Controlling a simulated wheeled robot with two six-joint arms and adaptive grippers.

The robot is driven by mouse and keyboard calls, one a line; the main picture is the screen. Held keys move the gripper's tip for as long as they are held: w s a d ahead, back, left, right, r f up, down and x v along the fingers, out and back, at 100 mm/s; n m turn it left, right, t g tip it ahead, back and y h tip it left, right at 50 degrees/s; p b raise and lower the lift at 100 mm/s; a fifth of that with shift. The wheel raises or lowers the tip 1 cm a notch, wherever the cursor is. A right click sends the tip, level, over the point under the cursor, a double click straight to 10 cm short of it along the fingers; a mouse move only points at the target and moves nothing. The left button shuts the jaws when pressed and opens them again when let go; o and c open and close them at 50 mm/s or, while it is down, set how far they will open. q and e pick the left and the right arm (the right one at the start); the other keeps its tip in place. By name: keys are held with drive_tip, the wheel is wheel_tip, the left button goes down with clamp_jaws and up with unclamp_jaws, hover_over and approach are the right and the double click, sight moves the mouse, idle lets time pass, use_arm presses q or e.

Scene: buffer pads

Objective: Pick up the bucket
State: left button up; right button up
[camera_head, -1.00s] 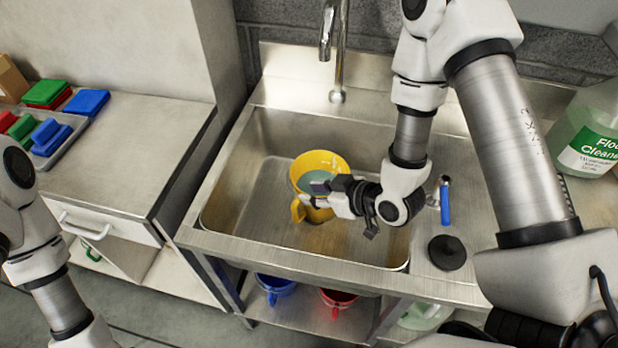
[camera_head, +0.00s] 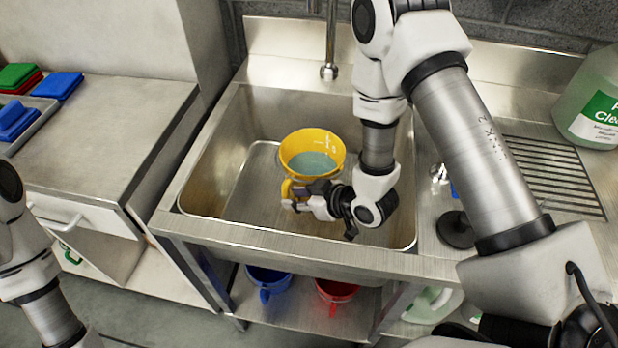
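A yellow bucket (camera_head: 285,163) stands upright in the sink, with bluish liquid inside and white marks on its inner wall. Its yellow handle (camera_head: 286,187) points toward the front left. My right gripper (camera_head: 294,199) is at the handle, low in front of the bucket, and its fingers overlap the handle in the view. Whether the fingers are closed on it cannot be made out.
The metal sink (camera_head: 225,150) has walls around the bucket, and a faucet (camera_head: 330,45) hangs at the back. A cleaner jug (camera_head: 590,105) stands at the right. A blue bucket (camera_head: 268,282) and a red bucket (camera_head: 337,291) are on the shelf below. Pads lie on the left counter (camera_head: 120,125).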

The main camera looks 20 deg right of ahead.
sight(286, 196)
drive_tip(key=x, duration=0.4)
drive_tip(key=shift+w+f, duration=0.1)
drive_tip(key=shift+f, duration=0.1)
drive_tip(key=shift+d, duration=0.1)
clamp_jaws()
drive_tip(key=shift+r, duration=0.1)
drive_tip(key=shift+r, duration=0.1)
